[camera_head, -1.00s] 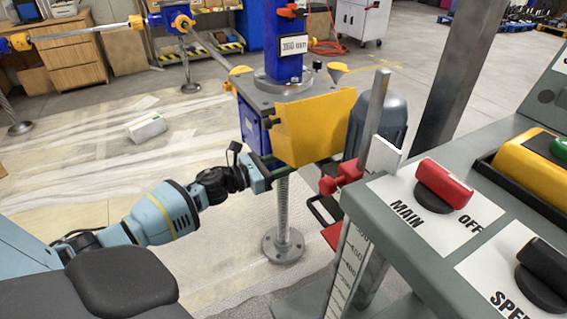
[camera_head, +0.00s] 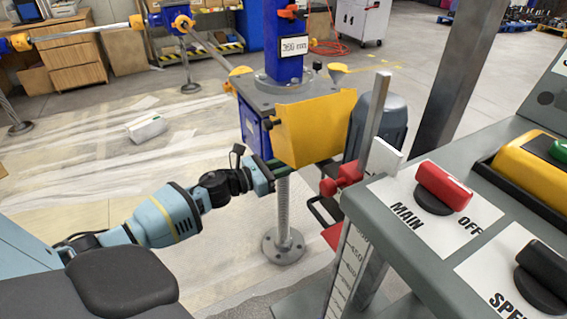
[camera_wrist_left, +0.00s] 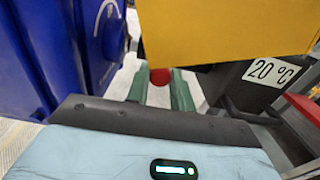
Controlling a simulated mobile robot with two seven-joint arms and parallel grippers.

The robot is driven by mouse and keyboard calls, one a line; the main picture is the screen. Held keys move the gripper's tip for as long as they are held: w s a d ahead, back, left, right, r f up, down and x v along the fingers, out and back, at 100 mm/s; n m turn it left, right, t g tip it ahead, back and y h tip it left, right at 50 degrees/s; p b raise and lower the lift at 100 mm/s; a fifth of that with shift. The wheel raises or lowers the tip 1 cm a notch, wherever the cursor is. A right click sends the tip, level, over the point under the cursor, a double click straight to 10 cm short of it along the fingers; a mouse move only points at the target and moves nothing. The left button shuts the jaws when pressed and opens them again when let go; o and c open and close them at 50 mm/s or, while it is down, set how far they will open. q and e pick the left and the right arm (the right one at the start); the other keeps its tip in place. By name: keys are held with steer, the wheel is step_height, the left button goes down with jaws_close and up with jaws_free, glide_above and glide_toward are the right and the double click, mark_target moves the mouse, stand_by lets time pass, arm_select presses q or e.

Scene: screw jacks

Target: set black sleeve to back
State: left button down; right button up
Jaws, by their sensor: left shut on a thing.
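My left gripper (camera_head: 277,163) reaches in from the left, under the lower edge of a yellow cover (camera_head: 315,128) on a screw jack. In the left wrist view its green fingers (camera_wrist_left: 160,83) are shut on a small red round knob (camera_wrist_left: 160,76) between their tips. The yellow cover hides what lies beyond. I cannot clearly make out a black sleeve; a short dark cylinder (camera_head: 268,123) shows at the cover's left edge. My right gripper is not in view.
A blue housing (camera_wrist_left: 65,50) stands close left of the fingers. A dark body with a "20 °C" label (camera_wrist_left: 272,72) is on the right. A grey console with a red MAIN switch (camera_head: 444,187) stands at right. A threaded post (camera_head: 284,210) rises from the floor below the jack.

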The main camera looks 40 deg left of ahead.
arm_select(q)
steer(key=s+d+p, duration=0.1)
steer(key=s+d, duration=0.1)
steer(key=d, duration=0.3)
steer(key=shift+s+d, duration=0.15)
steer(key=shift+d, duration=0.2)
steer(key=shift+f, duration=0.1)
steer(key=c, duration=1.2)
jaws_free()
steer(key=v, duration=0.7)
steer(key=shift+s+a, duration=0.15)
steer(key=shift+s, duration=0.2)
